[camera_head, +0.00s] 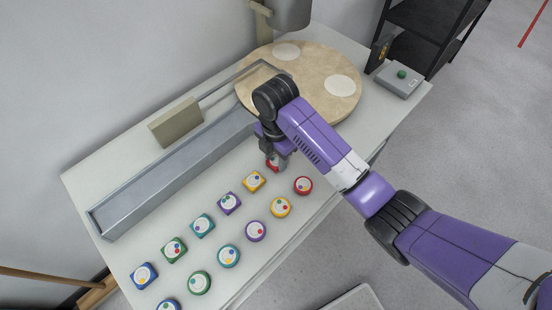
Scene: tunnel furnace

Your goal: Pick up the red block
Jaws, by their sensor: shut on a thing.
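The red block (272,167) shows as a small red patch under my gripper (275,162), just beyond the top end of the rows of coloured pieces. My gripper points down and is shut on the red block. My wrist and the gripper hide most of the block. I cannot tell whether the block touches the table or hangs just above it.
Several coloured square and round pieces (254,181) stand in two rows on the white table (300,232). A red round piece (303,185) sits at right.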

